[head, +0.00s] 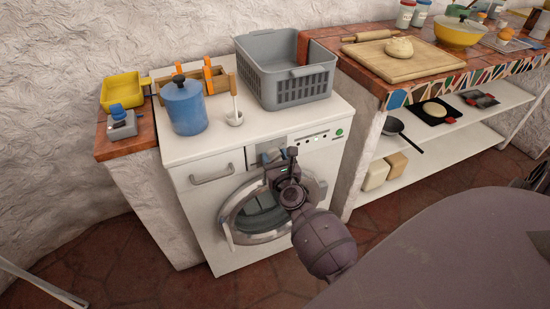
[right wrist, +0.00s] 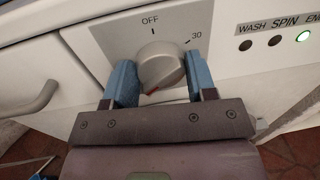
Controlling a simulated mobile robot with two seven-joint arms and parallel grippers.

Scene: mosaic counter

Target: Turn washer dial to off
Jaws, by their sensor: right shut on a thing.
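My right gripper (right wrist: 160,82) is shut on the dial, one blue finger on each side. In the head view my right gripper (head: 272,155) reaches the control panel and hides most of the dial. My left gripper is not in view.
The drawer handle (head: 211,175) sticks out left of the panel. The END light (right wrist: 303,36) glows green. A tiled counter and shelves stand at right.

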